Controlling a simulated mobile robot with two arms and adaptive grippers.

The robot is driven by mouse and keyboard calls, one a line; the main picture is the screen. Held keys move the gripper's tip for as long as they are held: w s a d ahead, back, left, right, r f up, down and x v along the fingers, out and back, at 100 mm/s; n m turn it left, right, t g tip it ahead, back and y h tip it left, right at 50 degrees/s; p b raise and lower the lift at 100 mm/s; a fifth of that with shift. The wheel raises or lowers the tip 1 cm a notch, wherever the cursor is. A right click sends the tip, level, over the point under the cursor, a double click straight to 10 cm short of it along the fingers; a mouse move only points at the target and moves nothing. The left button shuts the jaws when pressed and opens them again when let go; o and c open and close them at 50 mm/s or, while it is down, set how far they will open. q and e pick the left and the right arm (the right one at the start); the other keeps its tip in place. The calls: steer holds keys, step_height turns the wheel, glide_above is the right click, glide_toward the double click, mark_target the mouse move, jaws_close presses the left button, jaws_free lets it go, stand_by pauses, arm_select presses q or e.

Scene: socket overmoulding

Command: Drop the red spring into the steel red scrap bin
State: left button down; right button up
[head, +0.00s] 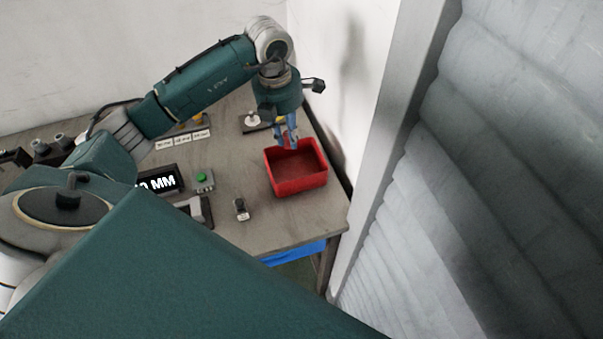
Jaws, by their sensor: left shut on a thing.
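The red scrap bin (313,181) is an open rectangular box near the right end of the workbench. My left gripper (292,148) points down from the arm above, its blue fingers over the far left part of the bin. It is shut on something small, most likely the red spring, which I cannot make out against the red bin. I cannot tell how far the fingertips are above the bin floor. My right gripper is not in view.
The workbench (262,230) carries a black display (162,182), a green button box (204,181) and a small dark part (240,209). A small fixture (252,120) stands behind the bin. A wall and a grey ribbed surface (480,180) close off the right.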

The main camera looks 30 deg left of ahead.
arm_select(q)
step_height(320, 180, down, 6)
steer(key=b, duration=0.3)
steer(key=shift+r, duration=0.25)
steer(key=shift+f, duration=0.1)
steer(key=c, duration=1.5)
jaws_free()
steer(key=r, duration=0.4)
steer(key=s+r, duration=0.1)
steer(key=r, duration=0.7)
steer(key=shift+s+a, duration=0.15)
steer(key=shift+a, duration=0.1)
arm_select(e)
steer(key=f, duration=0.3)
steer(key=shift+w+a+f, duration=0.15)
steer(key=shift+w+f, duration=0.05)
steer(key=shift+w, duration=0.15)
